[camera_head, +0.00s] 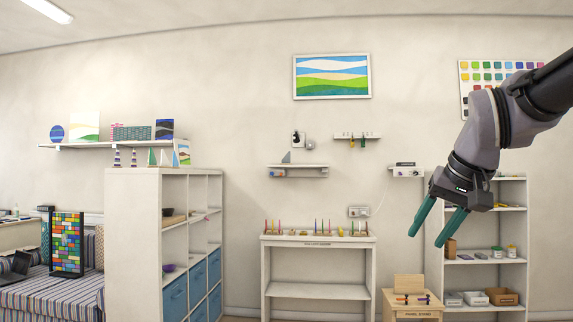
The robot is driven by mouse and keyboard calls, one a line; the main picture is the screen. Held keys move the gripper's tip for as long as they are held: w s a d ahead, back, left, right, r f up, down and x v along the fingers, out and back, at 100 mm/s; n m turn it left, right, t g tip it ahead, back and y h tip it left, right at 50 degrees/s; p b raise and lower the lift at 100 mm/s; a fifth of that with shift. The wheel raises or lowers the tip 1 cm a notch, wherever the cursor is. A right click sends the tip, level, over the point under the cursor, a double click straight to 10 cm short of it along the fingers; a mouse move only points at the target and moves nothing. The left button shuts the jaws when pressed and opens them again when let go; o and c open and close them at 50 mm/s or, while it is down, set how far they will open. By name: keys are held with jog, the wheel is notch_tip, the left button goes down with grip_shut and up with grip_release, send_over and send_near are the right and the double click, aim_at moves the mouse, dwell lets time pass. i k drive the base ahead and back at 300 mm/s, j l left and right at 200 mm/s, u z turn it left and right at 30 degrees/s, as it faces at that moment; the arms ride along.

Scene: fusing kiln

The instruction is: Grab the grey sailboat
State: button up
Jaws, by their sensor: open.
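A small grey triangular shape (286,157), which looks like the grey sailboat, stands on the left part of a small white wall shelf (297,166) near the middle of the view. It is too small for me to make out its details. My gripper (426,240) is at the right of the view, with its two teal fingers apart and pointing down and left. Nothing is between the fingers. In the picture the gripper is to the right of the grey shape and lower, well apart from it.
A white table with several coloured sticks (318,290) stands below the wall shelf. A cubby unit (133,240) with green and white sail shapes (152,157) on top is at left. A wooden stand (412,308) and a shelving unit (485,262) are at right.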

aim_at(286, 159)
jog(key=i+z, duration=0.1)
jog(key=i, duration=3.55)
jog(key=i+u, duration=0.1)
jog(key=i, duration=0.8)
jog(key=i+l+u, duration=0.1)
jog(key=i, duration=0.75)
jog(key=l, duration=0.1)
